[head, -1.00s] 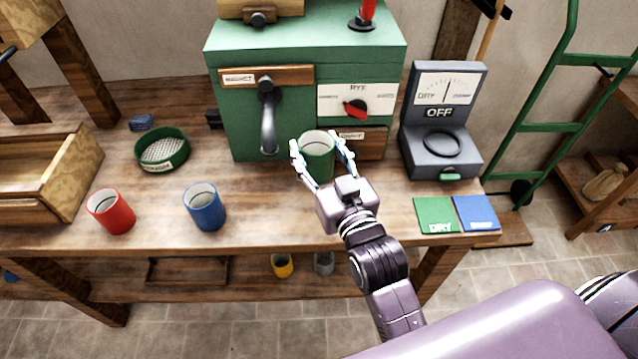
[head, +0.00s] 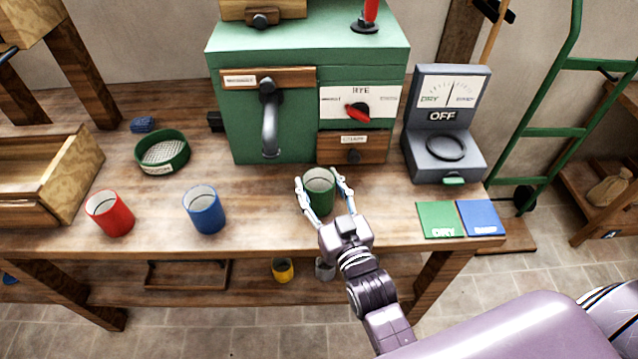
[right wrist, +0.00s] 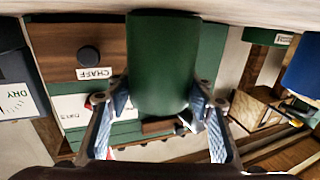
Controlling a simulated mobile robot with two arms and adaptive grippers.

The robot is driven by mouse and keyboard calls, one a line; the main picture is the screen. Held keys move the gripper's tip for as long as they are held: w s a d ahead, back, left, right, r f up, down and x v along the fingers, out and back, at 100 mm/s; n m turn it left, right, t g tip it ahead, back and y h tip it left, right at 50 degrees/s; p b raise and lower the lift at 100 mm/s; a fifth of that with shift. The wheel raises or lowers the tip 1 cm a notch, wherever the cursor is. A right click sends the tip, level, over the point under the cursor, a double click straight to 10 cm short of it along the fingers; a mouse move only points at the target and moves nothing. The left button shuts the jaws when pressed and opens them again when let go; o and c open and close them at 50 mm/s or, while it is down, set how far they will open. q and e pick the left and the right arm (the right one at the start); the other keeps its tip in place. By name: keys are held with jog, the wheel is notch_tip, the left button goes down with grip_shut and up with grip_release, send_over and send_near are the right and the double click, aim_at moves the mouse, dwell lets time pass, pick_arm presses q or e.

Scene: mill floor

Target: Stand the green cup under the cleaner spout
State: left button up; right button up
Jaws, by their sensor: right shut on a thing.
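The green cup (head: 319,196) is upright in front of the green machine, between the fingers of my right gripper (head: 322,197). The right gripper is shut on the cup's sides; I cannot tell whether the cup's base touches the bench. In the right wrist view the green cup (right wrist: 163,65) fills the space between both fingers. The green machine (head: 238,125), which looks like the cleaner, has a grey curved pipe like a spout (head: 269,128) on its front, left of and behind the cup. My left gripper is not in view.
A blue cup (head: 204,212) and a red cup (head: 110,215) stand left on the bench. A green sieve (head: 163,155) is behind them. A grey meter (head: 441,130) and green and blue cards (head: 438,218) are right. Bare bench lies below the pipe.

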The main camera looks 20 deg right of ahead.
jog(key=shift+f, duration=0.1)
jog(key=o, duration=1.7)
jog(key=shift+o, duration=0.2)
